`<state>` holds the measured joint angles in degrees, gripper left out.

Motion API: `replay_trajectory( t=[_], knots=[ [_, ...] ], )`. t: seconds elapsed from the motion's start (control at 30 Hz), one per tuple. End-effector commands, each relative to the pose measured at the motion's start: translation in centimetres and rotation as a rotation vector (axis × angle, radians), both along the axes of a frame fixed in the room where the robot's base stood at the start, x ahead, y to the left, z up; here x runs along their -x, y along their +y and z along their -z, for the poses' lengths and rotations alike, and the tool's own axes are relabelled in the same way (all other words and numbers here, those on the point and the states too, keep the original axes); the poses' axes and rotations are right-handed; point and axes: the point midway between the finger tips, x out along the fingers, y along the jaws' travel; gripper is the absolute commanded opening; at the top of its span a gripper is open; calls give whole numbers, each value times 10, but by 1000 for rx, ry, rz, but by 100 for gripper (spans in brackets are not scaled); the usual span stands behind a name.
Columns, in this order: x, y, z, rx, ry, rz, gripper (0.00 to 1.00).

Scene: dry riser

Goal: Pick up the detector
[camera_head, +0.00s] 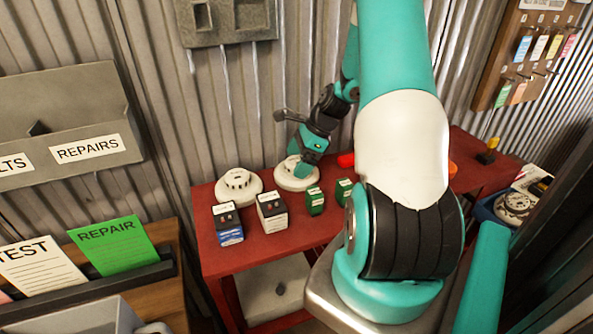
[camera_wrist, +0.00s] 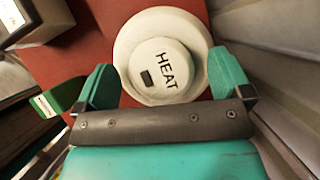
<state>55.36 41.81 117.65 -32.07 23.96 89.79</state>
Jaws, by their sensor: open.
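A round white detector (camera_head: 292,181) sits on the red table, partly hidden by my gripper. In the wrist view the detector (camera_wrist: 161,22) shows a raised cap marked HEAT, with a small dark window. My gripper (camera_wrist: 163,78) is open, its two teal fingers apart on either side of the detector's cap, with nothing held. I cannot tell whether the fingers touch it. In the head view my gripper (camera_head: 303,166) is right over this detector. A second white detector (camera_head: 239,185) sits on the table to its left; its label is not readable.
On the red table (camera_head: 218,265), two dark-and-white boxes (camera_head: 271,212) and two small green blocks (camera_head: 315,200) stand in front of the detectors. A corrugated wall (camera_head: 165,110) rises close behind.

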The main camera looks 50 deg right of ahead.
Motion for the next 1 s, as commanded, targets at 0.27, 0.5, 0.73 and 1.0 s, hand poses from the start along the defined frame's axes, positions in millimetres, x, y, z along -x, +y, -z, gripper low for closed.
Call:
replay_trajectory(
  t=[0.27,0.5,0.73,1.0],
  knots=[
    [0,0,0,0,0,1,44],
    [0,0,-1,0,-1,0,40],
    [2,1,-5,2,-2,1,40],
    [3,1,-60,7,-6,1,40]
  ],
)
